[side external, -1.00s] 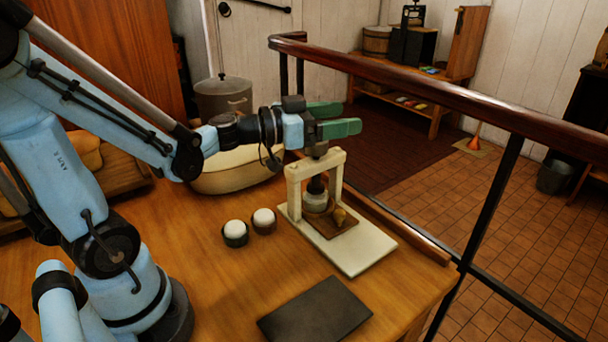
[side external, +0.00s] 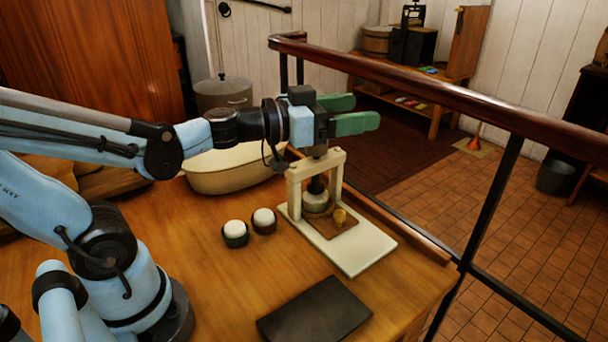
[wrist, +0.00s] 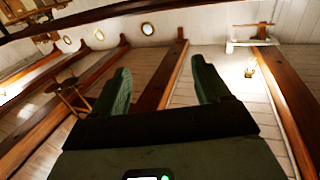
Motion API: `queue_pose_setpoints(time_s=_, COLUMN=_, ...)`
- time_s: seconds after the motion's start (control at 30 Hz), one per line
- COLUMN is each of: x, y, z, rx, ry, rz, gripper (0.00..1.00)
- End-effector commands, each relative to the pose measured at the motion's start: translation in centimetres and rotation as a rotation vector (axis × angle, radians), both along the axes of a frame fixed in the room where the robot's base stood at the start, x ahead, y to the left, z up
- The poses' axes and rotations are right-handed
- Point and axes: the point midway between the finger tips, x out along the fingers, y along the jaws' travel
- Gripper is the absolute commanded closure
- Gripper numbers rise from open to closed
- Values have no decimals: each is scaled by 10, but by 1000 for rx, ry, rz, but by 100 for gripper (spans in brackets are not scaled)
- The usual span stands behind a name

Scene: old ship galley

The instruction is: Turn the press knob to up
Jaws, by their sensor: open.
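The press (side external: 294,196) is a cream frame upright on a cream base board. A dark plunger (side external: 316,186) and a round grey plate (side external: 317,204) sit inside the frame. The knob at the frame's top shows only as a small dark piece (side external: 318,151) under my gripper, and its setting cannot be told. My gripper (side external: 360,112) is above the press, with its green fingers level and apart, pointing right past the frame. It is empty. In the wrist view my open gripper (wrist: 162,72) has nothing between its fingers, and the press is not seen.
Two dark cups with white tops (side external: 235,233) stand left of the press. A dark slab (side external: 314,312) lies in front. A cream tub (side external: 230,172) is behind. A wooden rail (side external: 430,88) runs behind the table.

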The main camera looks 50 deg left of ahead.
Motion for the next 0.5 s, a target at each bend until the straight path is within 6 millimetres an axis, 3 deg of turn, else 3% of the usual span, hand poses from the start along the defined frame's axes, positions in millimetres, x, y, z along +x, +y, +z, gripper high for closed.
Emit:
queue_pose_setpoints(time_s=0.27, x=4, y=5, z=-1, rx=0, ry=0, rz=-10, gripper=24)
queue_pose_setpoints(time_s=0.5, x=22, y=44, z=-11, rx=1, ry=0, rz=-95, gripper=24)
